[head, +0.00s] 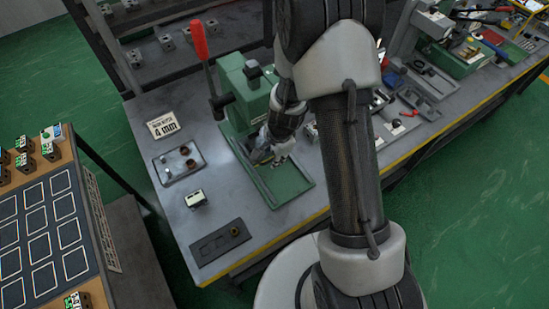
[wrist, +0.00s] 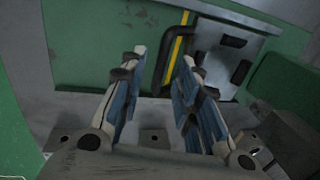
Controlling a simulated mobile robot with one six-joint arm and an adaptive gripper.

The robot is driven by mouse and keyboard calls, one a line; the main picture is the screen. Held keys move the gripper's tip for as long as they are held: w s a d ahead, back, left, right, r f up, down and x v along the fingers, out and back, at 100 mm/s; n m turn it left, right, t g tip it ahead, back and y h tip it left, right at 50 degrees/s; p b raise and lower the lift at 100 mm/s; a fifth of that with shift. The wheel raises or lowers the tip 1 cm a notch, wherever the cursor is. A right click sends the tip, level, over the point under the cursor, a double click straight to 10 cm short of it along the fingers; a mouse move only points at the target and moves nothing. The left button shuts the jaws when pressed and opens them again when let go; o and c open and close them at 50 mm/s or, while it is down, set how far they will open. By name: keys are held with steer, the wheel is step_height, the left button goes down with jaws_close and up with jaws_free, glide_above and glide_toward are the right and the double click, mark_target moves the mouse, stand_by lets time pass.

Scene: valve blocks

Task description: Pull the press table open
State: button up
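The green press (head: 245,98) stands on the workbench in the head view, with a red-handled lever (head: 200,40) at its upper left. My gripper (head: 259,153) is low in front of the press, over its green base (head: 285,188). In the wrist view my gripper (wrist: 163,60) is open, with its two blue-padded fingers apart. A grey metal plate with dark slots (wrist: 228,55), which looks like the press table, lies beyond the right finger. A black bar handle (wrist: 192,45) runs beside a yellow stripe at its left edge, close to the fingertips. Contact cannot be told.
A small tray with parts (head: 179,163), a "4 mm" sign (head: 163,125), a small block (head: 195,199) and a dark slotted plate (head: 220,242) lie left of the press. More tools and fixtures stand at the right. A rack with dark panels (head: 42,235) is at far left.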

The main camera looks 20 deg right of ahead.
steer(key=shift+f, duration=0.2)
steer(key=shift+c, duration=0.6)
jaws_close()
